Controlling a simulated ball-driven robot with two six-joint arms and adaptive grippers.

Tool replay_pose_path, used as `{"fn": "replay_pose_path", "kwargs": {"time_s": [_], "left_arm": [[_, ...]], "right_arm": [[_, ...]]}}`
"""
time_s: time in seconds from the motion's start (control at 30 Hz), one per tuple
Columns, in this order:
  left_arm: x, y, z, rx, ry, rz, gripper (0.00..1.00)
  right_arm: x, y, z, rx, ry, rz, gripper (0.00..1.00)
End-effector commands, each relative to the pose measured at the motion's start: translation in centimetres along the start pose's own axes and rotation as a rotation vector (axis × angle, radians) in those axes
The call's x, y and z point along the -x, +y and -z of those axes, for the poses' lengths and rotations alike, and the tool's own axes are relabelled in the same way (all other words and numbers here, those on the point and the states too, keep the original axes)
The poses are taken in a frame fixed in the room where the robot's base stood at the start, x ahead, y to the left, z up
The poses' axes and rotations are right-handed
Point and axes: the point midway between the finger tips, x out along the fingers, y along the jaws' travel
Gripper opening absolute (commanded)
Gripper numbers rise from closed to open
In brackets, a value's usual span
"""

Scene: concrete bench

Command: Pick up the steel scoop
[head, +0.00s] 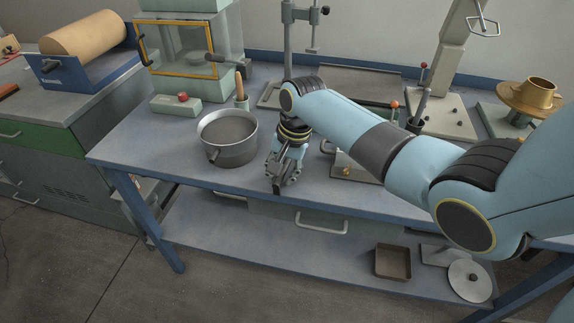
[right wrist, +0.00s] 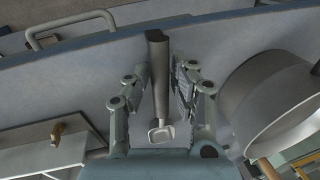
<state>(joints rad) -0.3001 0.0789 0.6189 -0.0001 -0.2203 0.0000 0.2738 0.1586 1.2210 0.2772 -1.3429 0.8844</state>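The steel scoop (right wrist: 158,85) lies on the bench top, seen in the right wrist view with its dark handle end toward the bench's front edge and its small pale bowl toward my wrist. My right gripper (right wrist: 160,82) is open, with one finger on each side of the scoop's handle. Narrow gaps show between fingers and handle. In the head view my right gripper (head: 278,180) points down near the bench's front edge and hides most of the scoop. My left gripper is not in view.
A grey metal pot (head: 229,138) stands just left of my right gripper in the head view. A low metal stand (head: 352,170) is to its right. A green box with a red knob (head: 176,104) is farther left. Bare bench top (head: 160,150) lies left of the pot.

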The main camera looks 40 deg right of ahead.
Motion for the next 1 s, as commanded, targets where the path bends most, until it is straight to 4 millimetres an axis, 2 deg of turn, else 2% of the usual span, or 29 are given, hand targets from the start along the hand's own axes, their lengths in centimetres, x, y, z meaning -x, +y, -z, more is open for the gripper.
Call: {"fn": "replay_pose_path", "kwargs": {"time_s": [0.27, 0.43, 1.0], "left_arm": [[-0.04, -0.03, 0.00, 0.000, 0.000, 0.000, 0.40], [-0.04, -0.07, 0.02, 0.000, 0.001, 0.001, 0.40], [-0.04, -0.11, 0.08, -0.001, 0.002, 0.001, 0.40]], "right_arm": [[-0.31, -0.04, 0.01, 0.001, 0.001, 0.001, 0.21], [-0.30, -0.04, 0.00, 0.001, 0.001, 0.001, 0.00], [-0.27, -0.05, 0.02, 0.001, 0.001, 0.001, 0.00]]}}
